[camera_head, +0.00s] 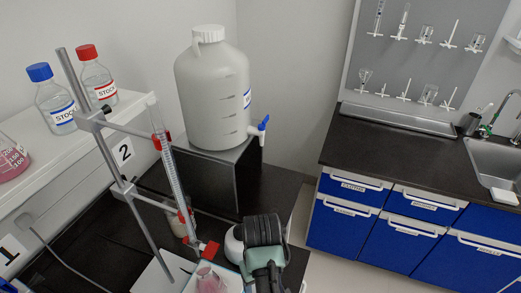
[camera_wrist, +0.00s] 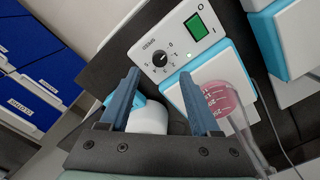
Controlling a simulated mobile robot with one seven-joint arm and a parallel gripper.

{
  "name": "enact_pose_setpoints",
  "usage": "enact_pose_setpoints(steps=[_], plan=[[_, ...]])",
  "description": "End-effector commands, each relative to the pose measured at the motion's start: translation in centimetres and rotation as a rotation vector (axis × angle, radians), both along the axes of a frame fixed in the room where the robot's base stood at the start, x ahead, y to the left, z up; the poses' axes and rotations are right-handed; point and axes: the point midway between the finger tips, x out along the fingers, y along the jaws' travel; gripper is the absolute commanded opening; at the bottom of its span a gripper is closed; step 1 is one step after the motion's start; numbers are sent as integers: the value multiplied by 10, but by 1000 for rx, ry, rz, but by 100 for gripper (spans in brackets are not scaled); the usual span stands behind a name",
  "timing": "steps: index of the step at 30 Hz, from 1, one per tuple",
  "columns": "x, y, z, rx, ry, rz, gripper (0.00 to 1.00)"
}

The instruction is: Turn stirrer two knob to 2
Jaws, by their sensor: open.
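In the wrist view, a stirrer's white front panel (camera_wrist: 178,42) carries a small black round knob (camera_wrist: 160,59) with printed marks around it. A lit green switch (camera_wrist: 195,27) is beside the knob. The number the knob points to is too small to read. A flask of pink liquid (camera_wrist: 222,98) stands on this stirrer's plate. My gripper (camera_wrist: 159,73) is open and empty. Its fingertips appear on either side of the knob in the picture, with the knob beyond them and no visible contact. In the head view my arm hides the knob. A sign "2" (camera_head: 122,152) is on the shelf front.
A burette (camera_head: 168,165) on a metal stand rises at the left of my arm. A large white carboy (camera_head: 212,90) sits on a black stand behind. Another stirrer (camera_wrist: 288,38) is at the right of the wrist view. Cables cross the bench. Blue cabinets (camera_head: 375,225) are at right.

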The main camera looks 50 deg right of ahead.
Motion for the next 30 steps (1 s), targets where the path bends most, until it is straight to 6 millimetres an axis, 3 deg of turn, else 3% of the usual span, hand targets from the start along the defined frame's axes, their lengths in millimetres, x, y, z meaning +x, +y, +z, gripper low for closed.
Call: enact_pose_setpoints(steps=[3,9,22,23,30], plan=[[-1,1,-24,2,3,-1,63],[0,0,-53,0,1,-1,63],[0,0,-65,-2,-1,-1,63],[0,0,-65,-2,-1,-1,62],[0,0,-64,-2,-1,0,18]])
